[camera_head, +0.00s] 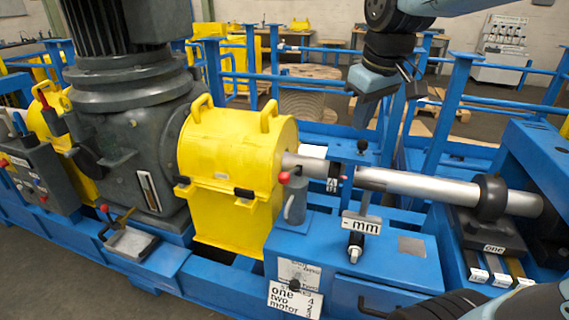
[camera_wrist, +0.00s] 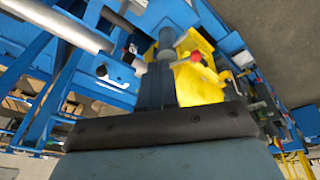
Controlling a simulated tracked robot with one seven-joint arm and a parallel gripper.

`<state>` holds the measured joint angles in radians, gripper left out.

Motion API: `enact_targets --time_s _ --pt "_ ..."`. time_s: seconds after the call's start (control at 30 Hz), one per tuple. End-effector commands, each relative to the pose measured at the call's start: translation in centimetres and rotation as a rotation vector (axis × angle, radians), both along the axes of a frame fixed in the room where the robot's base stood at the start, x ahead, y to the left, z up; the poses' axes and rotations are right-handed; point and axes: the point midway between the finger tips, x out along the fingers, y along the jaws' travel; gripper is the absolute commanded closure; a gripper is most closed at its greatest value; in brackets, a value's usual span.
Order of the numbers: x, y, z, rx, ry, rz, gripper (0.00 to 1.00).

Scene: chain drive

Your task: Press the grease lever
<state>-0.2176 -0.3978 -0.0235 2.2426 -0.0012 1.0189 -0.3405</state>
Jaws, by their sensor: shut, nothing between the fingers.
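A short lever with a red ball knob (camera_head: 284,178) stands beside a grey cylinder (camera_head: 295,200) at the front right corner of the yellow guard; it looks like the grease lever, though no label on it is readable. In the wrist view a red knob (camera_wrist: 195,57) shows just right of the fingers, near a grey cylinder (camera_wrist: 167,42). My gripper (camera_head: 363,122) points down above the shaft, behind and to the right of the lever and apart from it. In the wrist view its dark fingers (camera_wrist: 156,72) are together and empty.
A yellow guard (camera_head: 235,150) stands left of the lever. A silver shaft (camera_head: 420,187) runs right into a black bearing (camera_head: 490,198). A gauge post with a "mm" plate (camera_head: 361,223) rises from the blue frame. Other red-knobbed levers (camera_head: 104,209) are at the left.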

Motion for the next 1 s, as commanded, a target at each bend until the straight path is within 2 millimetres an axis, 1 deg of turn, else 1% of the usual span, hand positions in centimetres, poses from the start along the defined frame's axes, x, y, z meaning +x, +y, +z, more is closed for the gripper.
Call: enact_targets --time_s 0.03,0.2,0.37,0.6,0.8,0.9,1.0 --pt "1.0 0.9 -0.1 -0.01 0.017 0.043 1.0" --pt "3.6 3.4 -0.4 -0.045 0.066 0.182 1.0" --pt "6.0 6.2 -1.0 -0.076 0.112 0.313 1.0" --pt "9.1 10.6 -2.4 -0.121 0.177 0.508 1.0" --pt "10.7 13.5 -3.6 -0.145 0.216 0.626 1.0" --pt "11.1 14.3 -3.9 -0.153 0.226 0.661 1.0" --pt "11.3 14.7 -4.1 -0.157 0.232 0.677 1.0"
